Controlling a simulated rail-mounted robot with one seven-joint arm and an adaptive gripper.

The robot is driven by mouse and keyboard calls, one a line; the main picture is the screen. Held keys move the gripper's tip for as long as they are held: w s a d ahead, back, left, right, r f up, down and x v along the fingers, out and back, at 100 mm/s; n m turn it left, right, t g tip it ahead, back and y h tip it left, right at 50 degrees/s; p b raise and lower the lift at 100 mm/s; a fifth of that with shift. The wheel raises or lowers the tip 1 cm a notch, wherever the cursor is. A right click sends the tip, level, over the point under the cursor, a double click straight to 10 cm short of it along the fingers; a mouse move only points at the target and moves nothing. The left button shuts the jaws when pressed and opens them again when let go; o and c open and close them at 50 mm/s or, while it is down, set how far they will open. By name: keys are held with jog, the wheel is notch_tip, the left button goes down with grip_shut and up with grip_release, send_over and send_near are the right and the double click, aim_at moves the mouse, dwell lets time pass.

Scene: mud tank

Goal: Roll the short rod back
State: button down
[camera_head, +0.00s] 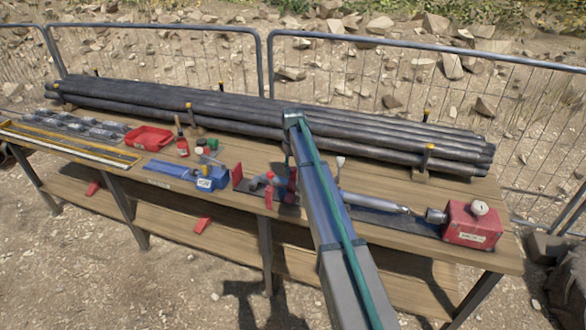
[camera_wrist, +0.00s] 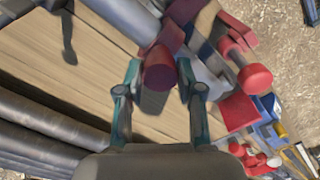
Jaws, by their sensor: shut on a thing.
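In the wrist view, my gripper (camera_wrist: 160,68) has its two teal fingers closed on either side of a dark red, round-ended grip (camera_wrist: 158,74). A dark grey part shows just below the grip. I cannot tell whether this is the short rod. In the head view, my arm covers most of the gripper; a dark red upright part (camera_head: 291,182) shows beside the arm. A silver cylinder (camera_head: 376,202) lies on the bench to the right of my arm. Part of a pale cylinder (camera_wrist: 128,16) shows above the fingers in the wrist view.
Long dark pipes (camera_head: 230,108) lie stacked along the back of the wooden bench (camera_head: 125,166). A red box (camera_head: 470,226) with a gauge stands at the right end. A blue vise (camera_head: 208,178), a red tray (camera_head: 148,137) and small bottles stand left of my arm. A wire fence runs behind.

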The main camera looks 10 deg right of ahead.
jog(key=w+a, duration=0.1)
jog(key=a, duration=0.2)
jog(key=w+a+b, duration=0.1)
jog(key=w+a, duration=0.1)
jog(key=w+a+b, duration=0.1)
jog(key=w+a, duration=0.1)
jog(key=a, duration=0.1)
jog(key=shift+a, duration=0.3)
jog(key=shift+w+a+r, duration=0.1)
jog(key=shift+w+a, duration=0.1)
jog(key=shift+a, duration=0.2)
jog(key=c, duration=0.7)
grip_release()
jog(key=shift+a, duration=0.2)
jog(key=shift+d, duration=0.1)
notch_tip(320, 180, up, 12)
jog(key=shift+f, duration=0.1)
